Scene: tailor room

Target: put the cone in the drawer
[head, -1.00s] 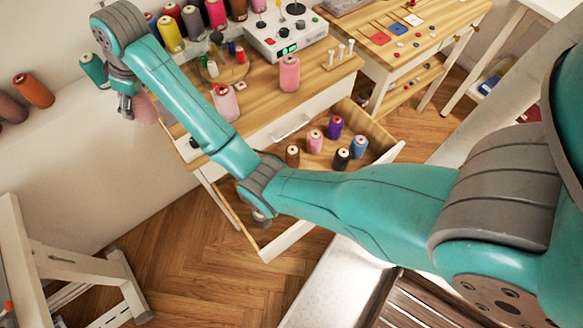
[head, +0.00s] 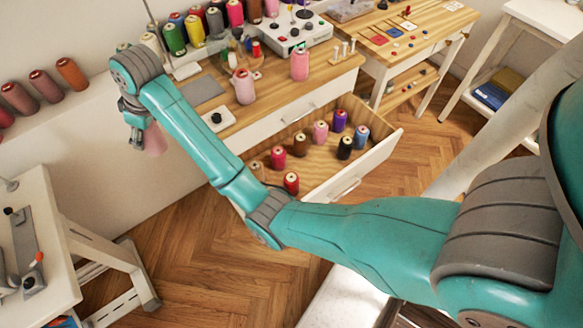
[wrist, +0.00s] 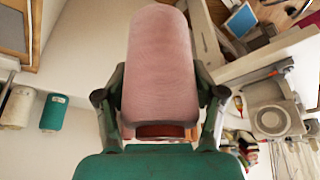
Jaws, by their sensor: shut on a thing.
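My gripper (head: 138,128) is shut on a pink cone (head: 155,140) of thread, which sticks out beyond the fingers in the wrist view (wrist: 160,65). It holds the cone in the air, left of the table and away from the drawer. The drawer (head: 372,166) is pulled open under the wooden tabletop. Several cones stand inside it, in red, brown, pink, purple, black and blue. My forearm hides its left end. Bare wooden floor shows between the cones.
The tabletop (head: 270,108) holds two pink cones (head: 244,87) (head: 300,65), a grey control box (head: 290,35) and more spools. A shelf with spools (head: 58,85) is at the left. A white table (head: 40,250) stands at lower left. Wooden floor (head: 190,240) between is clear.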

